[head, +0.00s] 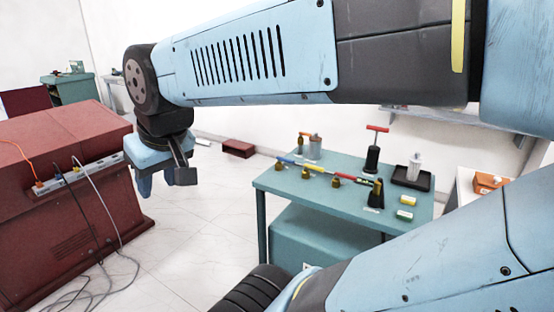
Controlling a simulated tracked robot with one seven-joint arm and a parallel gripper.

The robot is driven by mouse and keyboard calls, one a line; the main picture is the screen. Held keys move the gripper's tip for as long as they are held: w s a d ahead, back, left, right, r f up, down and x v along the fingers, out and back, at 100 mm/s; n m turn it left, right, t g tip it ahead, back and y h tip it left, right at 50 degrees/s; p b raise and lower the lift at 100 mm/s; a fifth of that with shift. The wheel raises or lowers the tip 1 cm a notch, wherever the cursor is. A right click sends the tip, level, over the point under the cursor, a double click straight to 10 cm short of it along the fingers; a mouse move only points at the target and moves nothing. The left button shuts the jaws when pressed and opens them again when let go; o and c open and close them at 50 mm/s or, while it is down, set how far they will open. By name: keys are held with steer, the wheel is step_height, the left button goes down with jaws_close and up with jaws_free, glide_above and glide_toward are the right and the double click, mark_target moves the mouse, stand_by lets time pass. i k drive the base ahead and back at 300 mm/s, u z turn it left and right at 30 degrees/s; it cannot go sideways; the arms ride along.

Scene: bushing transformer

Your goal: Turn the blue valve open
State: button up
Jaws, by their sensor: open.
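The blue valve handle (287,160) is a small bar at the left end of a row of coloured valves on the green table. It sits on a small brass body, and lies roughly in line with the row. My gripper (158,185) hangs pointing down at the left, in front of the red cabinet's right edge in the picture. It is open, with nothing seen between its fingers. It is well to the left of the blue valve and apart from it. My own arm partly hides the fingers' upper ends.
The red cabinet (60,215) with cables stands left. Floor between is clear.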

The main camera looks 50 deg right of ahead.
mark_target(279, 158)
steer(key=u, duration=1.15)
steer(key=i, duration=0.1)
steer(key=z, duration=1.95)
steer(key=k, duration=0.35)
steer(key=z, duration=0.75)
steer(key=i, duration=0.55)
